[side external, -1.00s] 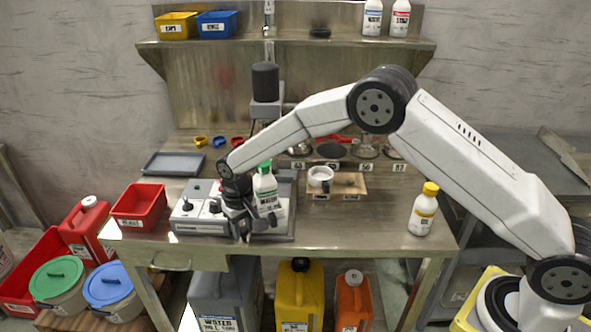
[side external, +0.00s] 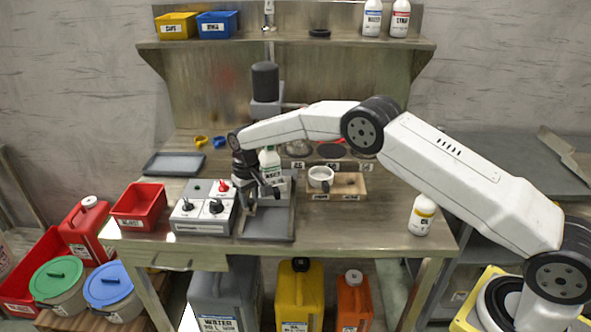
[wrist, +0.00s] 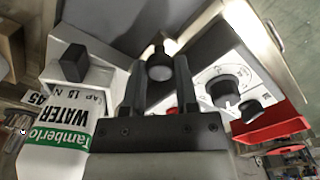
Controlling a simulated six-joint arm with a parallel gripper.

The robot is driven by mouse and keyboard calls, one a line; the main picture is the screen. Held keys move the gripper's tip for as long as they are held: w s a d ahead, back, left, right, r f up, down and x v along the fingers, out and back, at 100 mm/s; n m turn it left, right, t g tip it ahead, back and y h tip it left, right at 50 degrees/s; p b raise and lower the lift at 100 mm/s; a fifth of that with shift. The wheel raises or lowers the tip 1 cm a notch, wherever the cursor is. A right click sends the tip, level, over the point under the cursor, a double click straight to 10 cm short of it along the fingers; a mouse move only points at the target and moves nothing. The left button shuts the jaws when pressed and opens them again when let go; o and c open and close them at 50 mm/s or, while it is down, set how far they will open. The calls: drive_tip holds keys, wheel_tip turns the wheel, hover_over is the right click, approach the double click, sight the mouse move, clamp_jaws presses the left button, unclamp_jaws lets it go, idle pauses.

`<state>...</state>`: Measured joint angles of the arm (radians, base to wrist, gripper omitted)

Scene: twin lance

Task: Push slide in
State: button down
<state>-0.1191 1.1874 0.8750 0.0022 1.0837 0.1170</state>
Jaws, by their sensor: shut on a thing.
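My gripper (side external: 262,192) reaches down over the grey base plate (side external: 268,225) in the side view. In the wrist view its two dark fingers (wrist: 159,62) stand either side of a round black knob (wrist: 160,70), shut on it; this looks like the slide's handle. A white water bottle (side external: 271,160) with a green cap stands just behind the gripper, in front of the black-topped column (side external: 265,80). Its green and white label fills the left of the wrist view (wrist: 58,125). The slide itself is mostly hidden by my gripper and the bottle.
A control box (side external: 204,218) with black knobs and a red one stands close left of the gripper. A red bin (side external: 138,205) is farther left. A cup (side external: 320,177) on a wooden holder stands to the right.

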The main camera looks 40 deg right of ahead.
drive_tip(key=shift+w+d+r, duration=0.15)
drive_tip(key=shift+w+d, duration=0.05)
drive_tip(key=shift+w, duration=0.05)
drive_tip(key=c, duration=0.5)
unclamp_jaws()
drive_tip(key=shift+o, duration=0.6)
drive_tip(key=shift+s, duration=0.1)
drive_tip(key=shift+r, duration=3.8)
drive_tip(key=shift+r, duration=0.1)
